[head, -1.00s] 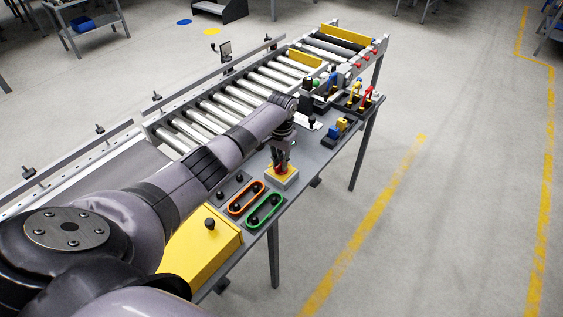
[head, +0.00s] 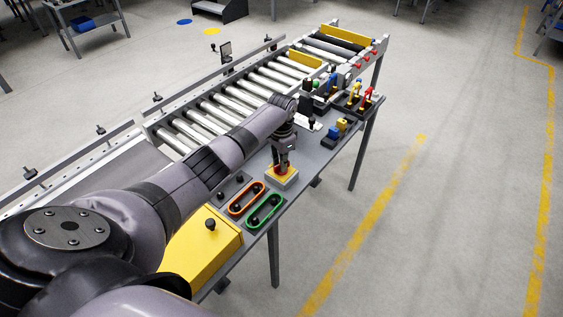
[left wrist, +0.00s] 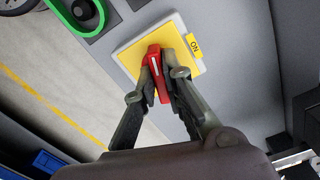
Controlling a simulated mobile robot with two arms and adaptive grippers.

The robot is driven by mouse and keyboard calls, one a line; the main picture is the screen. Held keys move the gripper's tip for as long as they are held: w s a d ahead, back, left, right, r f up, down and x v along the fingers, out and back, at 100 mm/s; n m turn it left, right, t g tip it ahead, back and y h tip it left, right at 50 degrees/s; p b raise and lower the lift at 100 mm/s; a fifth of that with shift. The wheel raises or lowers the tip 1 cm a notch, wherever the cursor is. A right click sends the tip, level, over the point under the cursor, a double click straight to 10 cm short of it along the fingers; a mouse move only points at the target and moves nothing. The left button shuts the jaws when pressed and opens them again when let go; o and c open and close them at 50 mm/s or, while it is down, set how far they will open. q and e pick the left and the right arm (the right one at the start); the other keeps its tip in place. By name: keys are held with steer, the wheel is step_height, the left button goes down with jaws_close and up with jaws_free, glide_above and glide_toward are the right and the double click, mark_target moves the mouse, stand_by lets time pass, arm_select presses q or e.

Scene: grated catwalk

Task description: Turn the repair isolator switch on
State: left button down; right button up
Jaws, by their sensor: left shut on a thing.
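The repair isolator switch is a grey box with a yellow plate (left wrist: 128,57) and a red handle (left wrist: 153,62) with a white line. A yellow tag (left wrist: 194,46) reading "ON" sits at the plate's edge in the left wrist view. The white line does not point at the tag. My left gripper (left wrist: 161,72) is shut on the red handle, one finger on each side. In the head view the left gripper (head: 282,168) points down onto the isolator box (head: 289,181), and the fingers hide most of the handle. My right gripper is not in view.
Orange (head: 246,198) and green (head: 264,211) oval frames and a yellow box (head: 205,245) stand nearer on the grey bench. A roller conveyor (head: 215,106) runs behind the bench.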

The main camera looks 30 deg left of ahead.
arm_select(q)
steer(key=m, duration=0.3)
steer(key=shift+m, duration=0.4)
steer(key=m, duration=0.3)
steer(key=shift+m, duration=0.3)
steer(key=m, duration=0.6)
steer(key=shift+m, duration=0.6)
steer(key=c, duration=1.7)
jaws_free()
step_height(320, 180, up, 12)
steer(key=shift+r, duration=0.1)
